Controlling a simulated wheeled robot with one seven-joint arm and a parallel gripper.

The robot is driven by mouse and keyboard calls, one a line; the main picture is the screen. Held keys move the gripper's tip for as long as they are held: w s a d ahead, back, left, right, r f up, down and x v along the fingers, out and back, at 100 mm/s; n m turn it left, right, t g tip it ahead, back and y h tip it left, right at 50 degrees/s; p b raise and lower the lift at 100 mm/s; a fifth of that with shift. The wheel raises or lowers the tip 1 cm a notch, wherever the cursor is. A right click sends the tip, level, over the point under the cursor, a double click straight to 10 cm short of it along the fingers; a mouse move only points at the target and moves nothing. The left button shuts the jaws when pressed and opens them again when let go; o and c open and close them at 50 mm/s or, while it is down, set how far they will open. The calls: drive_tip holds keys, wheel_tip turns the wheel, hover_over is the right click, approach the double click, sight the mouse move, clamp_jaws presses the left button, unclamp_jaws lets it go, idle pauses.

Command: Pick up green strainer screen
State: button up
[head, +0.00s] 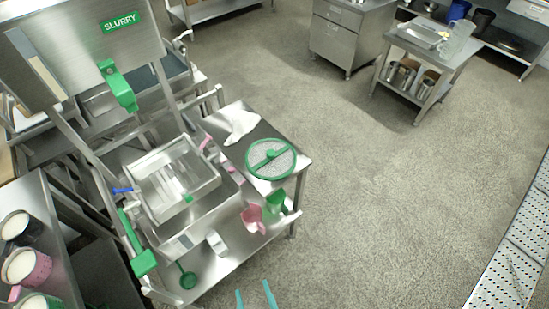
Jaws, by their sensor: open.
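The green strainer screen (262,168) is a round grey mesh with a green rim and a green bar across it. It lies flat on the small steel side table (297,159), near its front right edge. My gripper (256,297) shows at the bottom middle of the head view as two light blue fingertips, spread apart with nothing between them. It is below the screen in the picture, well apart from it. Nothing covers the screen.
A white cloth (240,125) lies behind the screen. A steel tray unit (177,178) stands to the left, under the slurry hopper (70,45). Pink and green scoops (253,217) sit on the lower shelf. The floor (390,210) to the right is clear.

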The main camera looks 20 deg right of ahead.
drive_tip(key=w+d+f+h, duration=0.1)
drive_tip(key=w+d+f, duration=0.2)
drive_tip(key=w, duration=0.6)
drive_tip(key=m+g+h, duration=0.3)
drive_tip(key=m+h, duration=0.2)
approach(271, 153)
drive_tip(key=shift+s+a+f, duration=0.1)
drive_tip(key=shift+s+f, duration=0.15)
drive_tip(key=shift+s, duration=0.15)
drive_tip(key=shift+w+d, duration=0.2)
drive_tip(key=shift+w, duration=0.05)
drive_tip(key=x, duration=1)
drive_tip(key=shift+w+r, duration=0.2)
drive_tip(key=shift+w, duration=0.2)
clamp_jaws()
